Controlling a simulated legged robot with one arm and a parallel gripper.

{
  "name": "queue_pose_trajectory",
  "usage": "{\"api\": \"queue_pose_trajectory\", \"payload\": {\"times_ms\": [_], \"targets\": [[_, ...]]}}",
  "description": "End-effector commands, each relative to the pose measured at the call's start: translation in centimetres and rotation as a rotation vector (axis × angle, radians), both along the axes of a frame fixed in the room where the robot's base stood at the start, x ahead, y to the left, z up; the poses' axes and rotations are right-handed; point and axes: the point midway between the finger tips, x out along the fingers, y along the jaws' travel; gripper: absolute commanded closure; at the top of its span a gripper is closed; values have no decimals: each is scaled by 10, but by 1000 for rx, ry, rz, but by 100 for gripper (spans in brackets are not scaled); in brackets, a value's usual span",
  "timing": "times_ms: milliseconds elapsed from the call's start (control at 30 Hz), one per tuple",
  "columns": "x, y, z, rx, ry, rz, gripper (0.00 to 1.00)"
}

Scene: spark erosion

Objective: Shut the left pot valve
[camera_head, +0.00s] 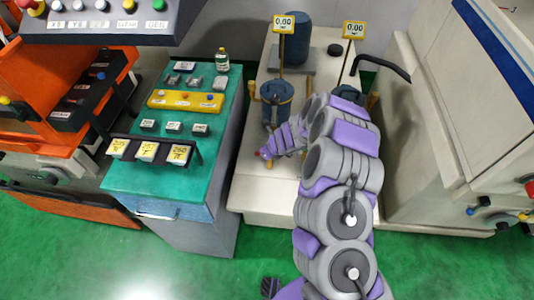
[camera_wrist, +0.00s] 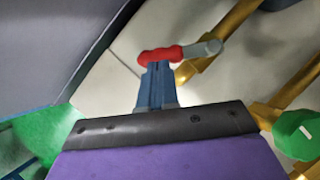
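The left pot (camera_head: 277,98) is a dark blue vessel with a 0.00 sign on a post above it. Its valve has a red lever handle (camera_wrist: 163,54) on a grey stem beside a brass pipe (camera_wrist: 235,40); the handle is a small red spot in the head view (camera_head: 259,154). My gripper (camera_head: 268,152) is low in front of the left pot, at the handle. In the wrist view its blue fingers (camera_wrist: 155,70) are close together, with their tips right against the red handle. Whether they touch or pinch it is hard to tell.
A second 0.00 sign (camera_head: 353,30) marks the right pot, mostly hidden behind my arm. A green-topped cabinet (camera_head: 130,180) with switches and a bottle (camera_head: 222,60) stands left. A beige machine (camera_head: 430,140) stands right. A green round knob (camera_wrist: 297,134) is at right in the wrist view.

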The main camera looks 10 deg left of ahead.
Motion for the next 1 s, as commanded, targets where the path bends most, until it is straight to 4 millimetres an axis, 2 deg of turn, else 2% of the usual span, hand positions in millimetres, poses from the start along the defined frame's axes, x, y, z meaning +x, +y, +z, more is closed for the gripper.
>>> {"api": "queue_pose_trajectory", "payload": {"times_ms": [233, 1000], "targets": [[0, 6, -2, -1, 2, -1, 100], [8, 24, -3, -1, 1, -409, 100]]}}
